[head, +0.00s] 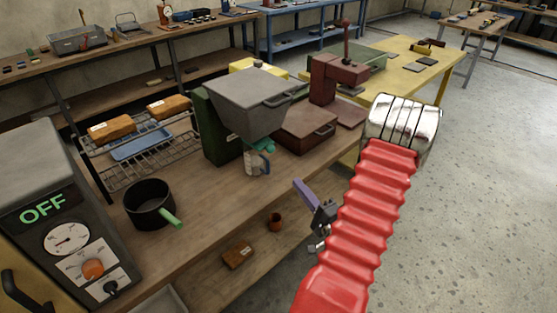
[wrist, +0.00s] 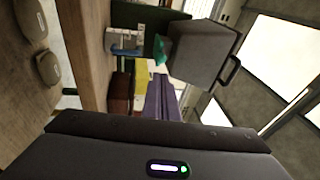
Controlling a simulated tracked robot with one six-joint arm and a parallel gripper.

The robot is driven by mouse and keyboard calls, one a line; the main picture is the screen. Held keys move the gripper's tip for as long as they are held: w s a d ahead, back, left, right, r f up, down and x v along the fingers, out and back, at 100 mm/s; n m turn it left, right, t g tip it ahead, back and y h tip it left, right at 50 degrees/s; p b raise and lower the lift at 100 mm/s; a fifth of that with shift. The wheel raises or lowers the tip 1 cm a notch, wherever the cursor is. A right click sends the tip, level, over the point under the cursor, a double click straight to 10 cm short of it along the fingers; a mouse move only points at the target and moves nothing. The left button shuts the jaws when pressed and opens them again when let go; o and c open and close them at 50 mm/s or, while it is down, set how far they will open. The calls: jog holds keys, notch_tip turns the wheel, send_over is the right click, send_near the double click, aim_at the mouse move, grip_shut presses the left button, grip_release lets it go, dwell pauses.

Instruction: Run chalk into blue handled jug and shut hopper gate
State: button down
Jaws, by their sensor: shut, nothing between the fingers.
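The grey hopper (head: 250,100) stands on a dark green support on the wooden bench; it also shows sideways in the wrist view (wrist: 203,55). A teal gate piece (head: 264,146) is at its lower outlet, also visible in the wrist view (wrist: 161,49). I cannot tell whether it is open. A small pale jug (head: 257,164) stands below the outlet and shows greyish in the wrist view (wrist: 125,40); its handle is hard to make out. No chalk is visible. My gripper (head: 299,184), with purple fingers, is shut and empty, to the right of the jug and apart from it.
A black pot (head: 149,203) with a green handle stands at the bench's front left, near an oven (head: 60,225) reading OFF. A wire rack (head: 150,160) is behind. A dark red press (head: 335,85) and brown box (head: 304,128) stand right of the hopper.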

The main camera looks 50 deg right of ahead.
jog(key=x, duration=1.2)
jog(key=shift+w, duration=0.25)
jog(key=shift+d+r, duration=0.1)
jog(key=shift+d, duration=0.15)
